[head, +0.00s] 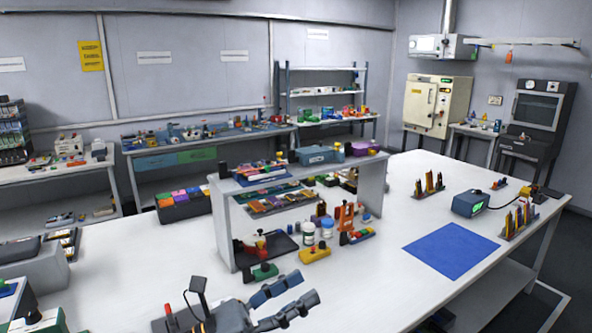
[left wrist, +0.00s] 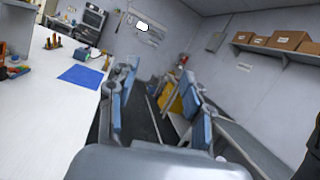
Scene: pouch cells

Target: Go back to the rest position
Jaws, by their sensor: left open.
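My left gripper (head: 285,302) shows at the bottom of the head view, above the near part of the white table (head: 150,262). Its blue-padded fingers are spread apart and nothing is between them. In the left wrist view the same gripper (left wrist: 165,100) is open and empty, with floor and wall seen between and beyond its fingers. My right gripper is not seen in either view.
A white shelf stand (head: 228,235) with tools and jars stands mid-table. A blue mat (head: 452,251) lies bare to the right, which also shows in the left wrist view (left wrist: 82,76). A blue-grey box (head: 470,203) and upright pouch holders (head: 522,222) stand behind it.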

